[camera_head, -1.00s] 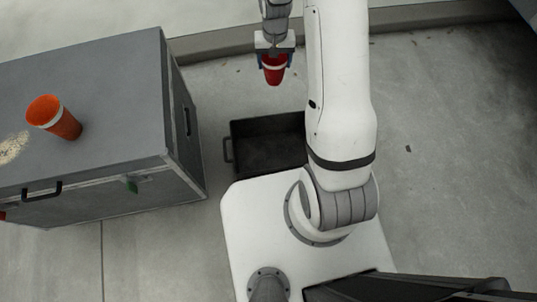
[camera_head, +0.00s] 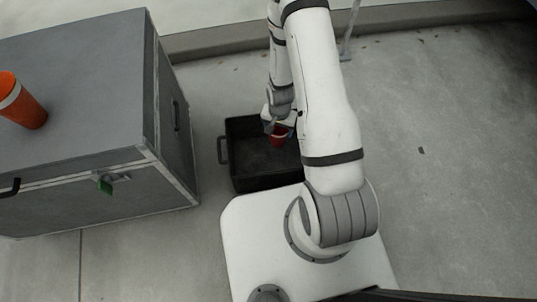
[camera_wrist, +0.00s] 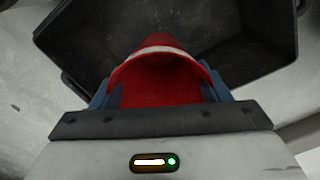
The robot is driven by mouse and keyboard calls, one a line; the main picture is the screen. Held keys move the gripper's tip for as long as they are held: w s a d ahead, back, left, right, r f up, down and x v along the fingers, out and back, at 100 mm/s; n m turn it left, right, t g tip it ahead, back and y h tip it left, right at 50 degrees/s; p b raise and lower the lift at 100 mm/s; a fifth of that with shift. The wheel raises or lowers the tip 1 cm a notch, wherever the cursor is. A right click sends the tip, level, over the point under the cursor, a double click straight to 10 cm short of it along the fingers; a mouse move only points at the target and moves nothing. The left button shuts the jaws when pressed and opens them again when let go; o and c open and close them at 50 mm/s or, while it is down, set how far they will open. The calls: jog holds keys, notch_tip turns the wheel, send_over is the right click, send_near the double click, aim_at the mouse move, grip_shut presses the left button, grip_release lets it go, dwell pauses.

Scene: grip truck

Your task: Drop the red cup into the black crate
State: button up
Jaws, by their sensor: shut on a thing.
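My gripper (camera_head: 277,125) is shut on the red cup (camera_head: 279,139). In the head view the cup shows over the black crate (camera_head: 232,166), with the crate's dark floor behind it. The crate (camera_wrist: 75,50) lies beyond the cup in that view. How high the cup is above the crate floor I cannot tell. My arm hides the crate's right side in the head view.
A grey case (camera_head: 85,100) stands to the left of the crate, with an orange cup (camera_head: 20,102) with a white band on top. My white base lies just below the crate in the picture. The concrete floor (camera_head: 450,150) on the right is clear.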

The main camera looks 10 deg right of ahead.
jog(key=shift+f+b, duration=2.1)
jog(key=shift+f, duration=0.3)
jog(key=o, duration=1)
jog(key=shift+r, duration=0.2)
notch_tip(320, 180, up, 8)
jog(key=p, duration=0.5)
jog(key=shift+f+p, duration=0.25)
jog(key=shift+p, duration=0.1)
jog(key=shift+r, duration=0.1)
